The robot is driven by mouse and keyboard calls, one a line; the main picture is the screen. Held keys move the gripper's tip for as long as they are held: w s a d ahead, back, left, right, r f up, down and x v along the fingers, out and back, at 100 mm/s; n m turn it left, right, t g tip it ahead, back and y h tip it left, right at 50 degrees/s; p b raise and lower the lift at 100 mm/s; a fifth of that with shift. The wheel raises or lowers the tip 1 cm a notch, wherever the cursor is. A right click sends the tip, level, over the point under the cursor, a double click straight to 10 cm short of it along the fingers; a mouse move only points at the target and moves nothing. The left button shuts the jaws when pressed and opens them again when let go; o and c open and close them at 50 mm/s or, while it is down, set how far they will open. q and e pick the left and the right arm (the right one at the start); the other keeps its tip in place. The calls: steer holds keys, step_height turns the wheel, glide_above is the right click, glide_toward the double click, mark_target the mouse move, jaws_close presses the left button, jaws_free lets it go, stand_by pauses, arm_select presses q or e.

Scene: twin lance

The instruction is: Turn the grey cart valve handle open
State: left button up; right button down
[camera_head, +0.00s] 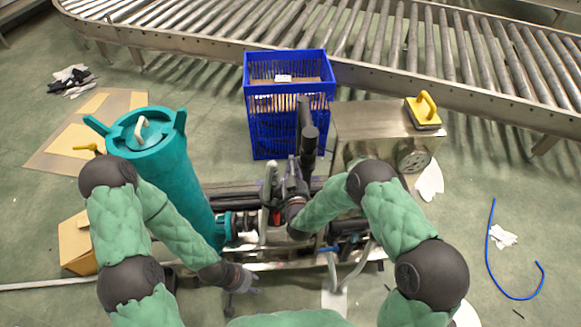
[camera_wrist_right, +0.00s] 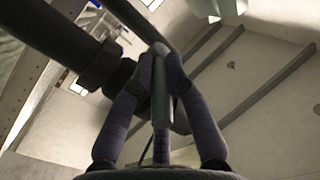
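A cart with dark pipes, a teal pump end and a red part (camera_head: 276,217) stands in front of me. My right gripper (camera_head: 279,186) is at the middle of the cart, beside an upright dark pipe. In the right wrist view, my right gripper's (camera_wrist_right: 160,62) purple-grey fingers close around a thin grey bar, which looks like the grey valve handle (camera_wrist_right: 161,92). A thick dark pipe (camera_wrist_right: 58,42) runs beside it on the left. In the head view the handle is mostly hidden by the gripper. My left gripper (camera_head: 241,287) hangs low before the cart, apart from the handle; its finger opening is unclear.
A tall teal cylinder (camera_head: 160,165) stands at the left of the cart. A blue crate (camera_head: 289,90) is behind it, and a steel box (camera_head: 375,125) with a yellow handle is at the right. A roller conveyor (camera_head: 380,50) crosses the back. A blue hose (camera_head: 490,255) lies on the right floor.

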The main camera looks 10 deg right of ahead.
mark_target(292, 163)
steer(key=shift+r, duration=0.2)
steer(key=shift+r+p, duration=0.25)
steer(key=shift+p, duration=0.3)
steer(key=g+p, duration=0.1)
steer(key=p, duration=0.1)
steer(key=r+g+p, duration=0.1)
steer(key=g+p, duration=0.1)
steer(key=p, duration=0.1)
steer(key=w+r+g+p, duration=0.1)
steer(key=g+p, duration=0.1)
steer(key=p, duration=0.1)
steer(key=shift+w+g+p, duration=0.15)
steer(key=shift+g+p, duration=0.85)
steer(key=shift+p, duration=0.45)
steer(key=shift+r, duration=0.1)
steer(key=c, duration=1.2)
jaws_free()
steer(key=shift+a, duration=0.1)
steer(key=shift+f, duration=0.2)
